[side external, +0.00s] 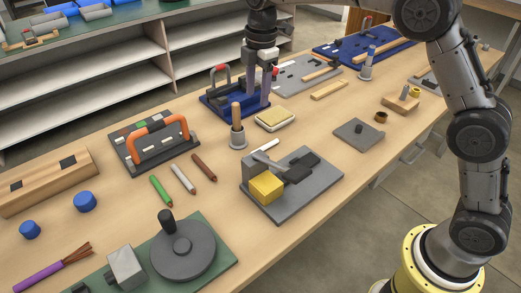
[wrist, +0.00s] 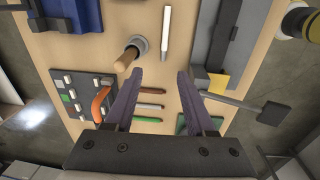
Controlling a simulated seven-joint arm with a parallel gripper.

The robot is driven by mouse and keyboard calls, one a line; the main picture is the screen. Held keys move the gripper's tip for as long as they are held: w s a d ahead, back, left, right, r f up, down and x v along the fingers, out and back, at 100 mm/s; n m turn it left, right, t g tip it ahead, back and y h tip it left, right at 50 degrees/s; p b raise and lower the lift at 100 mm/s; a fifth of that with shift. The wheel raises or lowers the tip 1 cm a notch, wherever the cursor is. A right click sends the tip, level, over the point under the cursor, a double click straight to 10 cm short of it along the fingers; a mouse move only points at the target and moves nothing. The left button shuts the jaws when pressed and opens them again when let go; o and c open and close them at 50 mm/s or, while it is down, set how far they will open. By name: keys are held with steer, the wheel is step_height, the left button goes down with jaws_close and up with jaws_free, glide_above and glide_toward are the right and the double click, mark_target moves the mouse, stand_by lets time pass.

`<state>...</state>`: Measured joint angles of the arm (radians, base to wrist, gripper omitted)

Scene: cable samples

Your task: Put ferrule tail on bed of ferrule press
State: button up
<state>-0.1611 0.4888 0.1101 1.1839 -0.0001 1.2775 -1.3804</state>
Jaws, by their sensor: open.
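A slim white piece, which looks like the ferrule tail (side external: 266,146), lies on the bench just behind the grey press. In the wrist view this white piece (wrist: 166,33) lies ahead of the fingers, left of the press. The grey press (side external: 275,199), which seems to be the ferrule press, has a flat base, a yellow block (side external: 266,187) and a dark lever. It is partly cut off in the wrist view (wrist: 218,45). My gripper (wrist: 160,74) is open and empty, above the bench. In the side view its fingers (side external: 254,100) are in front of the blue stand.
A wooden handle stands in a grey cup (side external: 238,139) near the white piece. Green, white and brown cable samples (side external: 182,178) lie left of the press. A board with an orange handle (side external: 158,134), a blue device (side external: 213,103) and a cream pad (side external: 274,119) stand around.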

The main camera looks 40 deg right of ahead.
steer(key=shift+g, duration=0.5)
steer(key=f, duration=0.8)
steer(key=a+f, duration=0.1)
steer(key=f, duration=0.3)
steer(key=shift+w+f, duration=0.1)
steer(key=shift+f, duration=0.3)
steer(key=shift+w+f, duration=0.15)
steer(key=shift+f, duration=2.65)
jaws_close()
